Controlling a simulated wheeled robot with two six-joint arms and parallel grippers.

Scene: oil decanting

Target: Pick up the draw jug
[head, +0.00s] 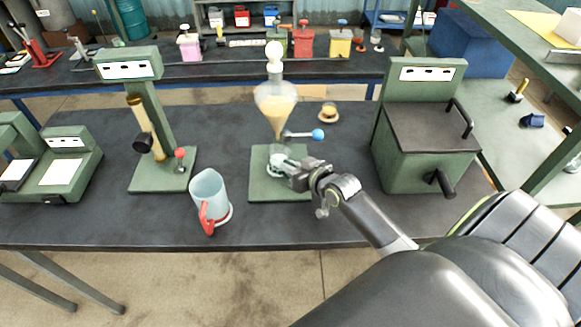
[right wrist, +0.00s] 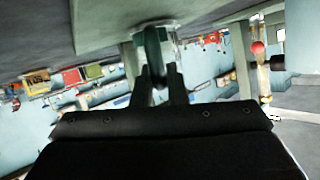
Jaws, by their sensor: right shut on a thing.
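The draw jug (head: 275,157), a small clear vessel, stands on the green base plate under the funnel, partly hidden by my right gripper (head: 292,171). In the right wrist view, the gripper (right wrist: 161,85) is shut on its dark green handle (right wrist: 153,48), with clear jug wall behind. The jug looks upright and seems to rest on the plate; a small lift cannot be ruled out. My left gripper is not in view.
The glass funnel (head: 275,105) with yellowish liquid hangs directly above, its blue-knobbed tap lever (head: 317,134) to the right. A pale blue jug with a red handle (head: 207,190) stands front left. A green box machine (head: 425,140) stands right.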

